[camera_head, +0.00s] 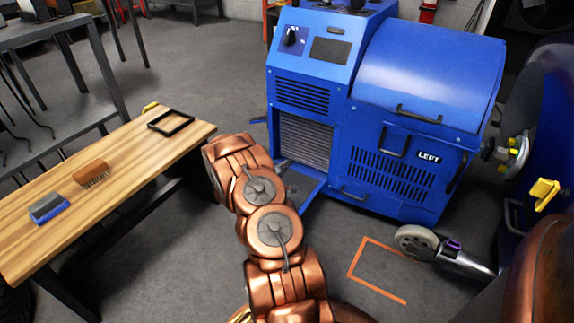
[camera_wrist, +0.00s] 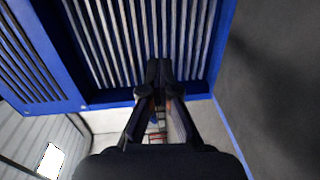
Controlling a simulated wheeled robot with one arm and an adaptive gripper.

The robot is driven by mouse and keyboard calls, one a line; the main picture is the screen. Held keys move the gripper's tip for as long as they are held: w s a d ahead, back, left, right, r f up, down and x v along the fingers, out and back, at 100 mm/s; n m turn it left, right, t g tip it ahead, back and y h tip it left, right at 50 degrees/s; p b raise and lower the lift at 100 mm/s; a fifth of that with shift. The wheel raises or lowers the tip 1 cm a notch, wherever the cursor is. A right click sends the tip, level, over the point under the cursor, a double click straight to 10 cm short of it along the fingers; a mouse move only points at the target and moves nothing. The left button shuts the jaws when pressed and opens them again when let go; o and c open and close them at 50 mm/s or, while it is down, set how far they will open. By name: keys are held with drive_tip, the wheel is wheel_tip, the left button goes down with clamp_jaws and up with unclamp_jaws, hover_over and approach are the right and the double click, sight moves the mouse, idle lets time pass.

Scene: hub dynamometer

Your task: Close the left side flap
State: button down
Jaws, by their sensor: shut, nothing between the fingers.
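The blue dynamometer cabinet (camera_head: 375,110) stands at the centre right of the head view. Its front has a ribbed grille (camera_head: 305,142) in an open recess, and a blue panel (camera_head: 303,185) sticks out low in front of it, like a flap folded down. A panel marked LEFT (camera_head: 395,165) sits flush on the right-hand face. In the wrist view my gripper (camera_wrist: 159,70) is shut and empty, its fingertips in front of the slats (camera_wrist: 130,35) within a blue frame. I cannot tell whether the tips touch. In the head view my arm mostly hides the gripper.
A wooden bench (camera_head: 110,185) with a black frame (camera_head: 171,123), a brown brush (camera_head: 91,173) and a blue-grey block (camera_head: 48,208) stands left of my arm. A wheel (camera_head: 417,242) and an orange floor marking (camera_head: 375,275) lie right.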

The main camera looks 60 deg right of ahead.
drive_tip(key=c, duration=1.9)
unclamp_jaws()
drive_tip(key=o, duration=0.7)
drive_tip(key=shift+s+a+r, duration=0.1)
drive_tip(key=shift+a+r, duration=0.1)
drive_tip(key=shift+a, duration=1.8)
drive_tip(key=shift+s+a+r, duration=0.1)
drive_tip(key=shift+a+r, duration=0.1)
drive_tip(key=shift+a, duration=1.8)
drive_tip(key=shift+s+a+r, duration=0.1)
drive_tip(key=shift+a+r, duration=0.1)
drive_tip(key=shift+a, duration=1.8)
